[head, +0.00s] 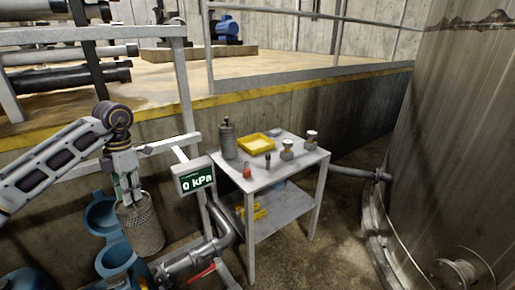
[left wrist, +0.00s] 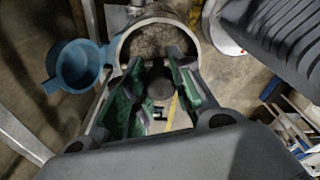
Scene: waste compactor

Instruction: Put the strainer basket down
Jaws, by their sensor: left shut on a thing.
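The strainer basket (head: 140,226) is a grey-brown mesh cylinder, hanging roughly upright in the head view. My left gripper (head: 130,196) points down and is shut on its upper part. In the left wrist view, the basket's round rim (left wrist: 201,20) lies at the fingertips, with brownish fuzzy matter inside. The fingers (left wrist: 154,70) have green inner pads; the exact grip on the rim is partly hidden. The basket hangs beside blue ring-shaped fittings (head: 102,214), and I cannot tell whether it touches them. My right gripper is out of view.
A grey metal table (head: 292,172) to the right bears a yellow tray (head: 256,144), a grey canister (head: 228,140) and several small items. A "0 kPa" display (head: 194,178) and pipe (head: 190,262) stand between basket and table. A large tank (head: 455,130) is at right.

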